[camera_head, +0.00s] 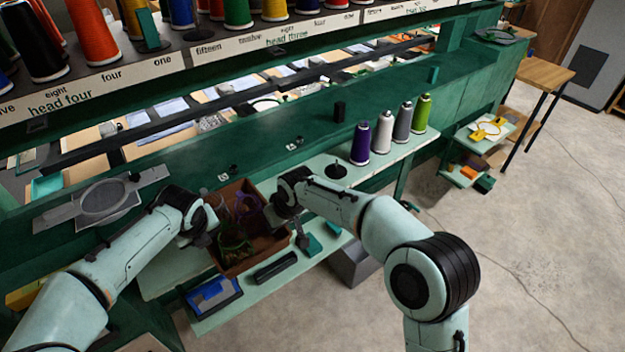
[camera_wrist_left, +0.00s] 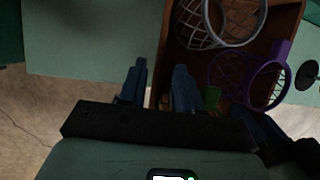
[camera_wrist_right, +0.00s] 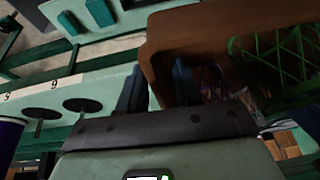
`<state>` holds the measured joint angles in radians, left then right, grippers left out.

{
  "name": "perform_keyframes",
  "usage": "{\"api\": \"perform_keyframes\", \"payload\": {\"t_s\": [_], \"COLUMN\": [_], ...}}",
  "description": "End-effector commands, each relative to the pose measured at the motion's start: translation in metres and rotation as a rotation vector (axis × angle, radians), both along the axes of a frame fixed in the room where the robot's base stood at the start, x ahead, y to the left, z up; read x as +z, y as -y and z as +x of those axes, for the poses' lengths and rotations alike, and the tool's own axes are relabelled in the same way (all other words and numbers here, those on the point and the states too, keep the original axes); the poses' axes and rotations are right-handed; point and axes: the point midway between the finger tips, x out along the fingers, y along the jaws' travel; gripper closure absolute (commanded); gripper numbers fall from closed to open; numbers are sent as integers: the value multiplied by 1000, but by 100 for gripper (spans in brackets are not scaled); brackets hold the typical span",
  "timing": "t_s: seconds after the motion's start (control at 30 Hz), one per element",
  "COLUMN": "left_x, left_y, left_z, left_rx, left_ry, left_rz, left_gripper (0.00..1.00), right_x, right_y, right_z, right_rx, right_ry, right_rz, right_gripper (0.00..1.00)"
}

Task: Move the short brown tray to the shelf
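The short brown tray (camera_head: 268,247) sits on the pale green work ledge (camera_head: 222,312). It holds netted cup-like items: a grey one (camera_wrist_left: 213,22), a purple one (camera_wrist_left: 250,75) and a green one (camera_head: 235,243). My left gripper (camera_head: 207,238) is at the tray's left side; in the left wrist view its open fingers (camera_wrist_left: 160,88) straddle the tray wall, with a gap showing beside it. My right gripper (camera_head: 290,212) is at the tray's right side; its fingers (camera_wrist_right: 158,88) stand apart around the opposite wall. The fingertips are partly hidden.
A blue-framed box (camera_head: 214,294) and a black bar (camera_head: 275,266) lie in front of the tray. Purple (camera_head: 360,143), white, grey and green cones stand to the right. A grey hoop frame (camera_head: 103,200) is at left. A low shelf (camera_head: 463,177) stands farther right, with open floor before it.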

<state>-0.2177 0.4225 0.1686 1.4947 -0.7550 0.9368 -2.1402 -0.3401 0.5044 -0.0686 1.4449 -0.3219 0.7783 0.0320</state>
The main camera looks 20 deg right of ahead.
Motion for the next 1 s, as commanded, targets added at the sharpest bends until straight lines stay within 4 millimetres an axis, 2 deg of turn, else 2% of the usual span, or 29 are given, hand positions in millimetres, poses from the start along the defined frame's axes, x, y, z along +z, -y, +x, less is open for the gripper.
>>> {"api": "perform_keyframes", "payload": {"t_s": [0.03,0.2,0.4,0.57,0.67,1.0], "left_x": [13,46,74,82,83,83], "left_y": [1,3,5,5,5,5], "left_z": [-4,-19,-31,-35,-35,-35], "left_rx": [-1,-1,-3,-1,-1,-1], "left_ry": [5,6,4,1,1,1], "left_rz": [-2,-3,-3,-3,-3,-2], "left_gripper": [67,67,67,67,67,67], "right_x": [0,0,0,2,12,76], "right_y": [0,0,0,1,2,15], "right_z": [0,0,0,-1,-4,-27], "right_rx": [0,0,0,0,0,0], "right_ry": [0,0,0,1,3,5], "right_rz": [0,0,0,0,1,2], "right_gripper": [67,67,67,67,67,67]}}
